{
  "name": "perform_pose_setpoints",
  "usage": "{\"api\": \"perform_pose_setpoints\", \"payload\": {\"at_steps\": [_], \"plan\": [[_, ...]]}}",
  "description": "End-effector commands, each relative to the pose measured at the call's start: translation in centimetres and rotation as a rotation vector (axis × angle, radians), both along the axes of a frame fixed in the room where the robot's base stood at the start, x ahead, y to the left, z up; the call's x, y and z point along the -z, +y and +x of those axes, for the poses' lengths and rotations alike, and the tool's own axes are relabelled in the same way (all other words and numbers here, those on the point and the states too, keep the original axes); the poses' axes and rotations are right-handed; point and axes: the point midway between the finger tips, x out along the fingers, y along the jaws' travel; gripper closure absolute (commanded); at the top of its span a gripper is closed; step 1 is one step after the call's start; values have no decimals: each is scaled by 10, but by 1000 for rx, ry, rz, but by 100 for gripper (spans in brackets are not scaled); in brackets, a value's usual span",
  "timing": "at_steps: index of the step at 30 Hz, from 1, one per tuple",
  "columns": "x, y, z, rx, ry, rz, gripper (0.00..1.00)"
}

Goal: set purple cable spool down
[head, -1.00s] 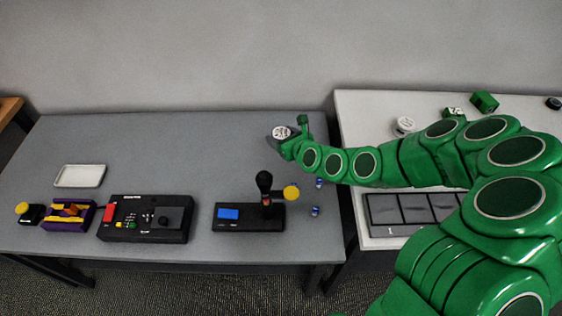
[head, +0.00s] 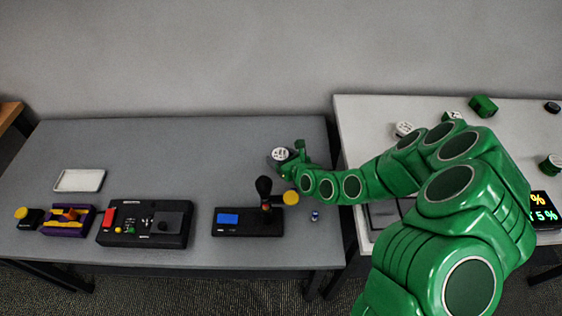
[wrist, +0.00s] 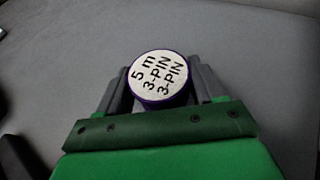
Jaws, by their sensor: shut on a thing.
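The purple cable spool (wrist: 157,79) sits between the fingers of my gripper (wrist: 158,95) in the wrist view. Its round white top label reads "5 m 3-PIN 3-PIN" and faces the camera, with a thin purple rim showing. In the head view the spool (head: 280,154) is at the tip of my green arm, over the right part of the grey table (head: 200,155). My gripper (head: 287,160) is shut on it. Whether the spool's underside touches the table cannot be told.
Below the gripper stands a black joystick box (head: 240,222). A small blue item (head: 315,216) lies right of it. A black control box (head: 145,223), purple-and-yellow tray (head: 68,220) and white tray (head: 80,180) are further left. The table's middle back is clear.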

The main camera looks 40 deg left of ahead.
Motion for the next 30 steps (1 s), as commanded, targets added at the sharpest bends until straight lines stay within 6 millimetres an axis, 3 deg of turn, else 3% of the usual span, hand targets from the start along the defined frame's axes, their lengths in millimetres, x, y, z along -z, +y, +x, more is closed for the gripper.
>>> {"api": "perform_pose_setpoints", "payload": {"at_steps": [6, 20, 21, 25, 30], "plan": [[22, 0, -1, -2, 2, -4, 68], [27, 0, -1, -1, 1, -1, 68], [26, 0, 0, -1, 1, -1, 27], [26, 0, 0, -1, 1, -1, 8], [26, 0, 0, -1, 1, -1, 8]]}}
